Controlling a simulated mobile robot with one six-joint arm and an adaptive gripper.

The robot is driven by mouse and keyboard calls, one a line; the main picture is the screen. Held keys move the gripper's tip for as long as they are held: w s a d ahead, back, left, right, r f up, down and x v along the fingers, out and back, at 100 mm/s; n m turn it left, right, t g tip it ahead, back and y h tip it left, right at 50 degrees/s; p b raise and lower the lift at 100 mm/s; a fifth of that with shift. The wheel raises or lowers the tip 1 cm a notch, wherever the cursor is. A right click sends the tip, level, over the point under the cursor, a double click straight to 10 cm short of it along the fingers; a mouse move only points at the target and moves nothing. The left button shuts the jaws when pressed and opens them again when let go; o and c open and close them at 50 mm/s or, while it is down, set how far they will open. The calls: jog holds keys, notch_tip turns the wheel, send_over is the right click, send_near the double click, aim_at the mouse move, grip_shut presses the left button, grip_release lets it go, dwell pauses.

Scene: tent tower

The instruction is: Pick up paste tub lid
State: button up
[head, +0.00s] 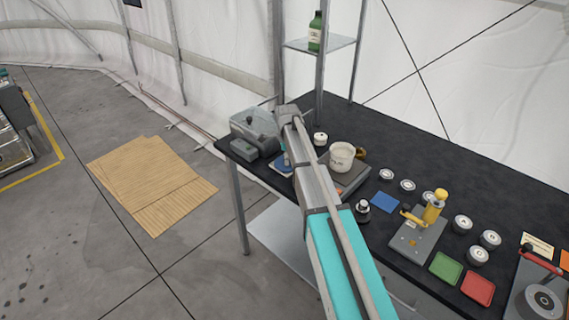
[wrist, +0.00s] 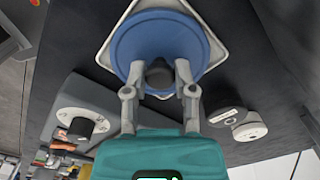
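The paste tub lid (wrist: 148,38) is a round blue disc with a dark knob (wrist: 159,74) in its middle. It rests on a pale, square, rimmed tray (wrist: 205,20) on the dark table. In the wrist view my gripper (wrist: 159,70) is open, with one fingertip on each side of the knob and small gaps showing. In the head view a blue edge of the lid (head: 280,166) shows beside my arm, which hides most of it and my fingertips. A white tub (head: 342,157) stands to the right.
A grey machine (head: 254,130) stands left of the lid at the table's end. A small white jar (head: 320,139) is close behind my arm.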

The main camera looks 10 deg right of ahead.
jog(key=shift+c, duration=0.7)
jog(key=shift+r, duration=0.15)
jog(key=shift+r+p, duration=0.9)
jog(key=shift+p, duration=0.15)
jog(key=s+r+p, duration=1.1)
jog(key=s, duration=0.3)
jog(key=shift+d, duration=0.3)
